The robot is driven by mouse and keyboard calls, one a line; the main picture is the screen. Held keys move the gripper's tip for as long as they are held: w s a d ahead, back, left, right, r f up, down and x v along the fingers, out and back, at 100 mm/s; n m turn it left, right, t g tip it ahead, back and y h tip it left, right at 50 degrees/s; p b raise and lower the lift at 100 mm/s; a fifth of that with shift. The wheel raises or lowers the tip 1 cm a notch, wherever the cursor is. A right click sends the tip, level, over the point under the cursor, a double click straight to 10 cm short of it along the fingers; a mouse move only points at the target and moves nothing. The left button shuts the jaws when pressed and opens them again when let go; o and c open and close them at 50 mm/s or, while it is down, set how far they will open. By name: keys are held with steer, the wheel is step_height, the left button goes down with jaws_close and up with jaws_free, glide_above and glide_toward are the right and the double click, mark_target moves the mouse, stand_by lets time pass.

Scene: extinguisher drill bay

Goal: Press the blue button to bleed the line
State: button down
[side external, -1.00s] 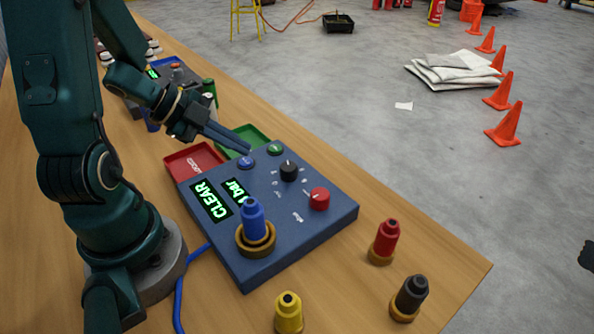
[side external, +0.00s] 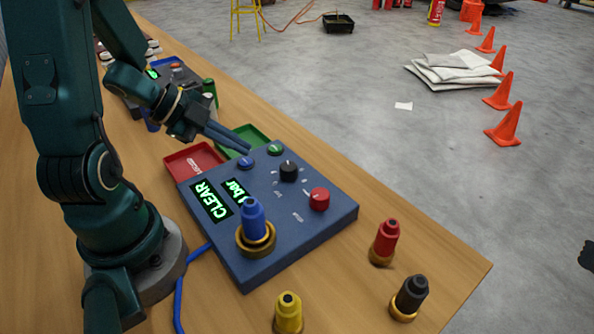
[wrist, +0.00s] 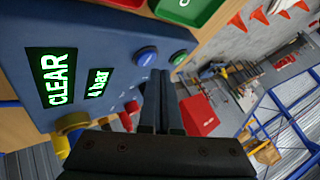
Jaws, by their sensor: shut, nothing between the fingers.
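The blue button (side external: 246,162) is a round cap on the far part of the blue control panel (side external: 285,240). It also shows in the wrist view (wrist: 146,56), just beyond my fingertips. My gripper (side external: 247,149) is shut and empty, its fingertips close to the blue button. I cannot tell whether they touch it. The panel's display (wrist: 52,78) reads CLEAR and a bar value that looks like 4 in the wrist view. A green button (side external: 275,149) sits right beside the blue one.
A black knob (side external: 289,170), a red knob (side external: 319,199) and a blue fitting (side external: 253,220) stand on the panel. Red (side external: 190,160) and green (side external: 238,143) trays lie behind it. Red (side external: 386,241), black (side external: 410,297) and yellow (side external: 288,312) fittings stand in front.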

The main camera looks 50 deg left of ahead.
mark_target(240, 162)
steer(key=shift+f, duration=0.15)
stand_by(0.5)
steer(key=shift+f, duration=0.3)
steer(key=shift+f, duration=0.45)
stand_by(0.6)
steer(key=shift+r, duration=0.9)
steer(key=shift+r, duration=2.5)
steer(key=shift+d, duration=0.1)
